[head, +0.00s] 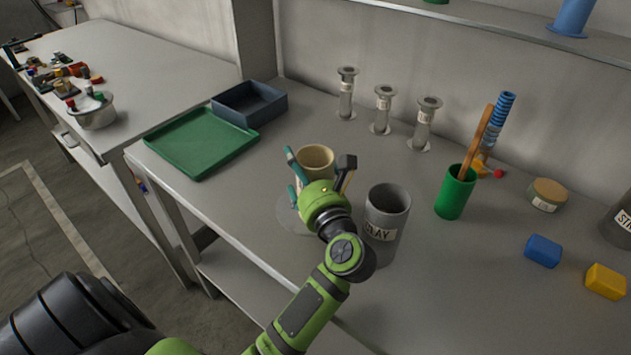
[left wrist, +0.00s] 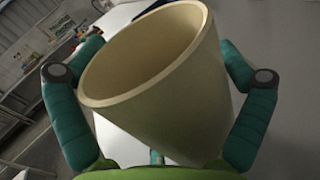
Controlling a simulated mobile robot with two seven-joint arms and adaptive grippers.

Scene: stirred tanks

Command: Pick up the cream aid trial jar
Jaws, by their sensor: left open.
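The cream jar (head: 317,158) stands on the grey bench, partly hidden behind my left gripper in the head view. In the left wrist view the cream jar (left wrist: 165,85) fills the middle, with its open rim toward the camera and its inside empty as far as I can see. My left gripper (head: 318,172) is open, with one finger on each side of the jar. In the left wrist view the gripper's fingers (left wrist: 160,95) flank the jar; I cannot tell whether they touch it. My right gripper is not in view.
A grey jar labelled CLAY (head: 387,210) stands close to the right of my gripper. A green cup (head: 455,195) with tools is further right. A green tray (head: 193,143) and a dark blue bin (head: 250,103) lie to the left. Three small grey cylinders (head: 383,110) stand behind.

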